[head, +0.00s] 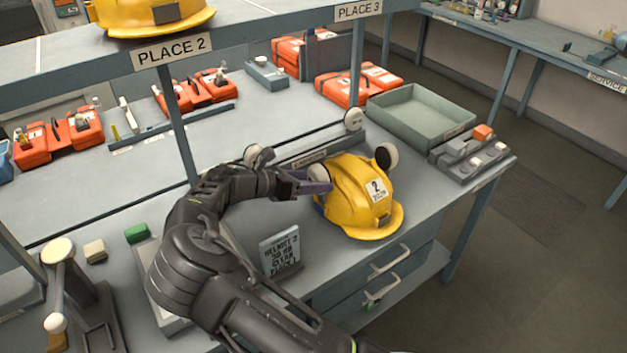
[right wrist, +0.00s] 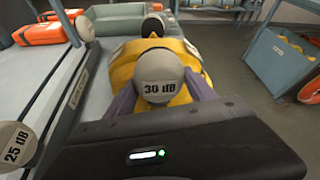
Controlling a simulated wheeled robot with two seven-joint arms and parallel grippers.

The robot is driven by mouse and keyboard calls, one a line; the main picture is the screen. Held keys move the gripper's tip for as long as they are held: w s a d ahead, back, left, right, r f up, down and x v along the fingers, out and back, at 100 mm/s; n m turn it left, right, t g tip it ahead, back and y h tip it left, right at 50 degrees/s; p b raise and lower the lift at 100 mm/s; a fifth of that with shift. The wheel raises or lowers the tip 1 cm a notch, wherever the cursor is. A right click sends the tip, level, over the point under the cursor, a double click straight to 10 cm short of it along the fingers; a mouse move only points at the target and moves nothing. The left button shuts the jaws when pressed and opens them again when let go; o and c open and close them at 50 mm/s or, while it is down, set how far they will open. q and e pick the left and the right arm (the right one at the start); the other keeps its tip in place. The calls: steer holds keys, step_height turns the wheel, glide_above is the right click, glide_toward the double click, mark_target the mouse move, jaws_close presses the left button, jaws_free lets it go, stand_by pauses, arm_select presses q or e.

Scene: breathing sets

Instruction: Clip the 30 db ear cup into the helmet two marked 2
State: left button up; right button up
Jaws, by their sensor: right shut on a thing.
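The yellow helmet marked 2 (head: 365,200) sits on the bench near its front edge; it also shows in the right wrist view (right wrist: 122,72). My right gripper (head: 322,187) is at the helmet's near-left side. It is shut on the 30 dB ear cup (head: 318,172), whose grey labelled face shows between the purple fingers in the right wrist view (right wrist: 158,88). The cup is against or very close to the helmet's side; I cannot tell whether it is clipped in. Another ear cup (head: 386,156) is at the helmet's opposite side. My left gripper is not in view.
A card reading helmet 2, 30 dB (head: 280,252) stands beside my right arm. A 25 dB cup (right wrist: 18,144) is close by at left. A green-grey tray (head: 420,112) and a grey block with knobs (head: 468,155) lie beyond the helmet. Orange cases (head: 350,85) line the back.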

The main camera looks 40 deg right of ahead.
steer(key=shift+f+b, duration=0.7)
steer(key=shift+f, duration=1.15)
steer(key=o, duration=1.5)
steer(key=shift+a, duration=0.1)
steer(key=b+v, duration=0.2)
steer(key=v, duration=0.5)
steer(key=shift+a+r, duration=0.15)
steer(key=shift+a, duration=0.1)
